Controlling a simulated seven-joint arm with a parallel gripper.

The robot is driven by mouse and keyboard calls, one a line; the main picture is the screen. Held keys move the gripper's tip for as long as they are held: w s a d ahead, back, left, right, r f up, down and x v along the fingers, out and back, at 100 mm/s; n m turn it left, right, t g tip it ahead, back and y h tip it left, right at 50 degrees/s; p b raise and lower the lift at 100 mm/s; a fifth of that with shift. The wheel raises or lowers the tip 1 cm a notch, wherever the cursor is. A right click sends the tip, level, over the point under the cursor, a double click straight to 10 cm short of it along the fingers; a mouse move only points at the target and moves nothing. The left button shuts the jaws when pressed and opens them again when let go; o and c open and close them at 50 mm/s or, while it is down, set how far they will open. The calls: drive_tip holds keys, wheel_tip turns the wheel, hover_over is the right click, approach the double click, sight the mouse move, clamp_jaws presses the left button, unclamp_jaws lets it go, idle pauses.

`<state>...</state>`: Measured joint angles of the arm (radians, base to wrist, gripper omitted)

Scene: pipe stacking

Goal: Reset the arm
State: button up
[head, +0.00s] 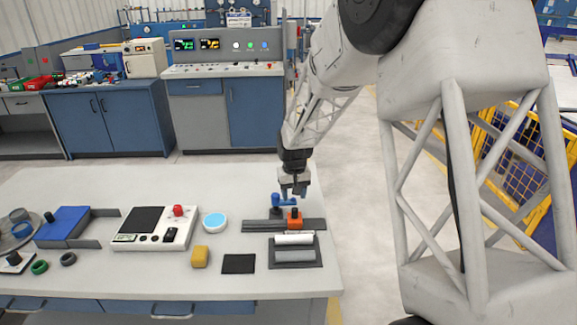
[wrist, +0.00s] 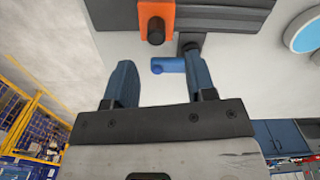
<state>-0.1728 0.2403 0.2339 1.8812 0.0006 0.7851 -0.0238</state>
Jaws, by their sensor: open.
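My gripper (head: 293,190) is open, pointing down over the right part of the white table. In the wrist view its two blue-grey fingers (wrist: 161,82) are apart, with nothing held between them. A small blue pipe piece (head: 285,201) is just below the gripper in the head view. In the wrist view the blue piece (wrist: 168,65) appears beyond the gap between the fingers, joined to a dark fitting (wrist: 191,42). Whether a finger touches it I cannot tell. An orange block (head: 295,223) with a black knob sits on a dark grey rail (head: 258,226); it also shows in the wrist view (wrist: 155,12).
In front of the rail, a dark tray (head: 318,254) holds a white cylinder (head: 294,239) and a grey cylinder (head: 295,256). A yellow block (head: 200,257), black pad (head: 238,264), blue-white disc (head: 215,222) and control box (head: 155,228) lie left. The table's right edge is close by.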

drive_tip(key=s+d+r+m+t, duration=0.1)
drive_tip(key=s+d+r, duration=0.3)
drive_tip(key=s+r, duration=0.5)
drive_tip(key=s+d+r, duration=0.4)
drive_tip(key=s+r, duration=0.3)
drive_tip(key=s, duration=0.3)
drive_tip(key=s+d+r, duration=0.1)
drive_tip(key=s+d, duration=0.1)
drive_tip(key=s, duration=1.1)
drive_tip(key=s+d+r+m+t, duration=0.1)
drive_tip(key=s+d+r, duration=0.1)
drive_tip(key=s, duration=1)
drive_tip(key=shift+s+d+t, duration=0.3)
drive_tip(key=shift+s+d, duration=0.1)
drive_tip(key=shift+d, duration=0.3)
